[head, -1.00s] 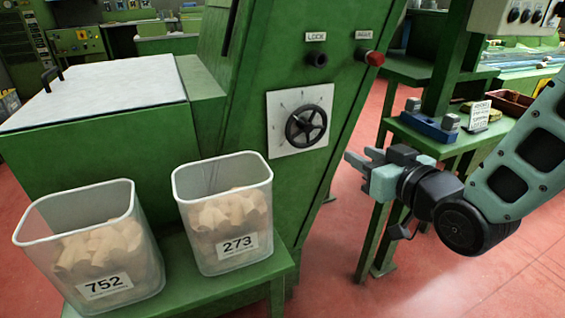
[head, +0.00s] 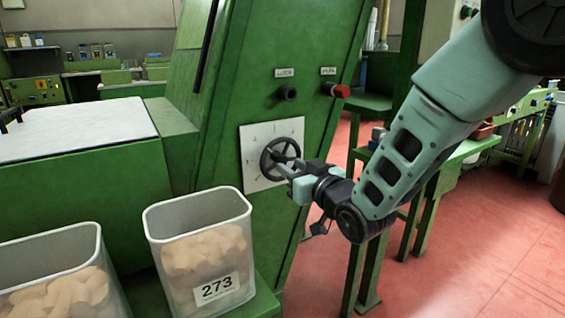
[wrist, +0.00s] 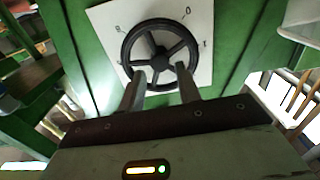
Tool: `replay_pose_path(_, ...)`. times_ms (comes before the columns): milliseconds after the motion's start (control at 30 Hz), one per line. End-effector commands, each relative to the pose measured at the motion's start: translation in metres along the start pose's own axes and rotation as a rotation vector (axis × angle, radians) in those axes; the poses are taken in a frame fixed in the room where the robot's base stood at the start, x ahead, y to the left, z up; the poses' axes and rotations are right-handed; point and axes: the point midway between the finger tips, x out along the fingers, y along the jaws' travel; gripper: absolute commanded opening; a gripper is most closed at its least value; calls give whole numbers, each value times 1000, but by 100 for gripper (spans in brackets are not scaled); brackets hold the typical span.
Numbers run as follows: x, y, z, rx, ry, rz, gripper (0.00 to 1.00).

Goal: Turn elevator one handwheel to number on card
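The black spoked handwheel (head: 278,153) sits on a white dial plate (head: 252,180) on the sloping green machine front. It also shows in the wrist view (wrist: 160,24), with a few small marks around its rim. One mark at upper right looks like a 0; the others are too small to read surely. My gripper (head: 283,167) is at the wheel's lower part. In the wrist view its two fingers (wrist: 161,74) are apart, overlapping the lower rim on either side of the hub's underside. I cannot tell whether they touch it. No number card is readable now.
A clear bin labelled 273 (head: 155,225) and another clear bin (head: 92,240), both holding corks, stand at lower left. A black knob (head: 288,94) and a red knob (head: 341,91) project above the dial. Open red floor lies at right.

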Motion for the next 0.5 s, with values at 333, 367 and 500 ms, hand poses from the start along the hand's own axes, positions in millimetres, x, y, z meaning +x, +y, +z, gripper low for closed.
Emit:
replay_pose_path(333,46,0,0,0,0,0,34)
replay_pose_path(367,48,0,0,0,0,0,34)
replay_pose_path(500,51,0,0,0,-1,0,34)
